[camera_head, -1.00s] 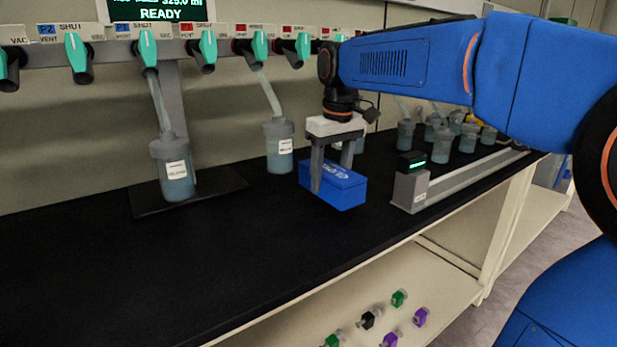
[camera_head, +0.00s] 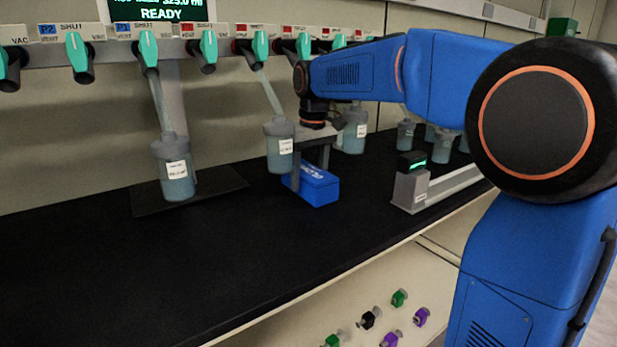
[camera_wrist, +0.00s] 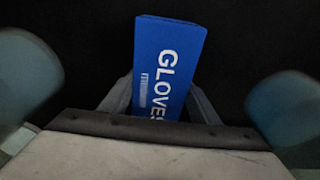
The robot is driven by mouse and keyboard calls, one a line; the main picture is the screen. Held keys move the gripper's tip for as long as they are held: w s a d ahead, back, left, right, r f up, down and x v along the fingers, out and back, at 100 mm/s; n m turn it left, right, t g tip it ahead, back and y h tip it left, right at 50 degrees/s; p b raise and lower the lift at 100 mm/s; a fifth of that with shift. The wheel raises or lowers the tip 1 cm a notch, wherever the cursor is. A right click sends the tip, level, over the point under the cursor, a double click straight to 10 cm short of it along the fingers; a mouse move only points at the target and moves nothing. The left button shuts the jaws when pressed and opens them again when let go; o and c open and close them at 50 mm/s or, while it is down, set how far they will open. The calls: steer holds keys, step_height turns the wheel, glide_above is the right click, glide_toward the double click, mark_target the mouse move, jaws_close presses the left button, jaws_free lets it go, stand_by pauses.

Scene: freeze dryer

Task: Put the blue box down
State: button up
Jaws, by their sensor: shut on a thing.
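The blue box (camera_head: 318,188) is near the back of the black bench top, partly behind a hanging flask (camera_head: 279,146) in the head view. In the wrist view the blue box (camera_wrist: 168,65) shows its top, with the word GLOVES in white. My gripper (camera_head: 308,177) points down and is shut on the box, with one finger on each side. Its fingers also show in the wrist view (camera_wrist: 160,102). The left finger is partly hidden by the flask in the head view. I cannot tell whether the box touches the bench top.
A labelled flask (camera_head: 174,168) hangs at the left above a dark plate (camera_head: 215,186). Another flask (camera_head: 355,133) is behind my gripper. A grey device with a green display (camera_head: 411,184) stands to the right. The front left bench top (camera_head: 130,270) is clear.

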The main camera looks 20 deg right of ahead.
steer(key=shift+f, duration=0.15)
steer(key=o, duration=1.3)
steer(key=shift+c, duration=0.2)
